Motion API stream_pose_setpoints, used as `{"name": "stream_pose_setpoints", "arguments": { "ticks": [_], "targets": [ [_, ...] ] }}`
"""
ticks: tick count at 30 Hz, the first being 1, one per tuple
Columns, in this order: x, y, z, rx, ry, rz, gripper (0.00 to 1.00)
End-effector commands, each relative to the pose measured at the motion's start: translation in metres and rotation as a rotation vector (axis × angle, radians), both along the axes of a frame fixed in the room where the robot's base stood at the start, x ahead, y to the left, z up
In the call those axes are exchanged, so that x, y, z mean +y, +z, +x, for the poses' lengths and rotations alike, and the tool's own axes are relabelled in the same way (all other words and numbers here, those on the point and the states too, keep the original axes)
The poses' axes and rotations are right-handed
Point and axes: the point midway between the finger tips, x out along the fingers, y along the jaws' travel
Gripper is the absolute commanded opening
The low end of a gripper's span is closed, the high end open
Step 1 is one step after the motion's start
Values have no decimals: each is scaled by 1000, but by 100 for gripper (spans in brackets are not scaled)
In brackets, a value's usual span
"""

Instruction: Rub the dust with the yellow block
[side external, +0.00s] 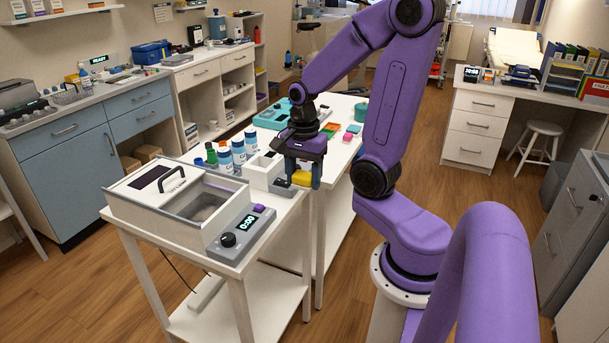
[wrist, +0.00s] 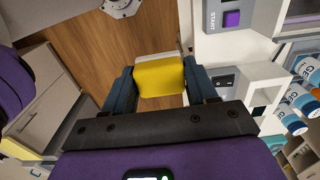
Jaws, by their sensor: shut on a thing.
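My gripper (side external: 303,175) is shut on the yellow block (side external: 303,178) and holds it in the air by the right edge of the white table. In the wrist view the yellow block (wrist: 160,76) sits between the two blue fingers of my gripper (wrist: 160,80), with a pale strip along its far edge. Wooden floor shows beyond it in that view. I cannot make out any dust in either view.
A box with an open-topped chamber (side external: 200,205) and a timer panel (side external: 243,232) stand on the white table (side external: 283,212). Several blue-labelled bottles (side external: 238,155) and a white divided holder (side external: 262,172) stand close to my gripper. A teal tray (side external: 270,116) and small coloured blocks (side external: 348,137) lie farther back.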

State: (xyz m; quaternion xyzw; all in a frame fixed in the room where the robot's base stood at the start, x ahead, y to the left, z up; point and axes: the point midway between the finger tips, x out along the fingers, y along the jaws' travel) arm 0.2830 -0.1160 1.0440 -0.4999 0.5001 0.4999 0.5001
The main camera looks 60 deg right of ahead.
Motion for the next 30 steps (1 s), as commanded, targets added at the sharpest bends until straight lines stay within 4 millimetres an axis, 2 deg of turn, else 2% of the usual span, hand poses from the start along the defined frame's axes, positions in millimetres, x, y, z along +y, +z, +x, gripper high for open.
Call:
{"name": "stream_pose_setpoints", "arguments": {
  "ticks": [4,8,15,21,24,30],
  "targets": [
    [6,3,21,1,3,0,33],
    [18,6,59,2,5,0,33],
    [56,2,140,3,5,0,33],
    [96,-11,196,3,5,0,33],
    [114,-18,217,3,3,0,33],
    [136,-28,239,2,0,0,33]
  ]
}}
